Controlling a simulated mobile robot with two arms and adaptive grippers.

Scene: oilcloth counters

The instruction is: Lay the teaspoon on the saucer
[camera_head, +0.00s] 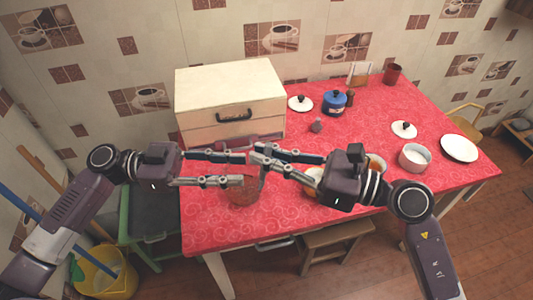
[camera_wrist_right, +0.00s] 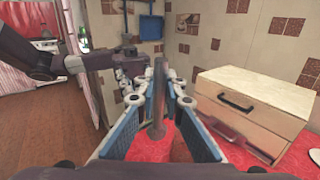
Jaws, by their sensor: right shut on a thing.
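My right gripper (camera_head: 259,160) is shut on the teaspoon (camera_wrist_right: 158,95), whose grey handle stands roughly upright between the blue finger pads in the right wrist view. In the head view the spoon is a thin dark strip at the fingertips, above the table. My left gripper (camera_head: 243,168) is open, its two fingers apart, close to the right gripper's fingertips.
A cream box with a drawer (camera_head: 230,93) is behind. A white bowl (camera_head: 415,158), a white plate (camera_head: 459,148), a blue pot (camera_head: 334,101) and lids stand on the red table (camera_head: 245,225). Its front left is clear.

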